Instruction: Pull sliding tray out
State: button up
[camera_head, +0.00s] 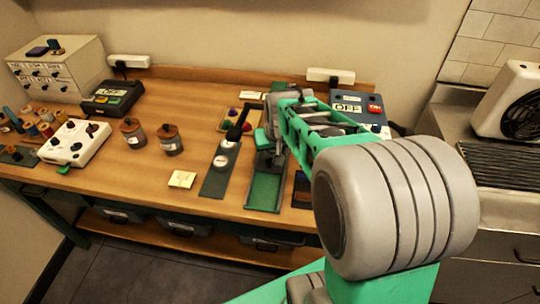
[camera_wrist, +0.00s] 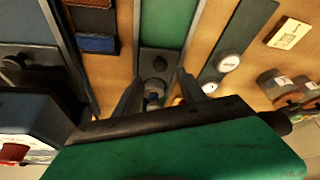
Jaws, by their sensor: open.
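The sliding tray (camera_head: 264,192) is a long green-lined strip with grey edges on the wooden table. In the wrist view its green bed (camera_wrist: 168,22) runs up from a dark end plate bearing a round knob (camera_wrist: 154,90). My gripper (camera_wrist: 160,78) is open, with one finger on each side of the knob; whether they touch it I cannot tell. In the head view my gripper (camera_head: 268,148) is over the far part of the tray, and my arm hides some of the tray there.
Left of the tray stands a dark panel (camera_head: 216,178) with white dials and a black handle. A yellow note (camera_head: 182,179) and brown jars (camera_head: 170,140) lie further left. A box marked OFF with a red button (camera_head: 375,108) stands behind my arm. The tray's near end is at the table's front edge.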

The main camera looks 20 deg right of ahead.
aim_at(270, 160)
jog(key=x, duration=0.6)
jog(key=shift+p, duration=0.35)
jog(key=shift+c, duration=0.6)
grip_shut()
dwell(0.3)
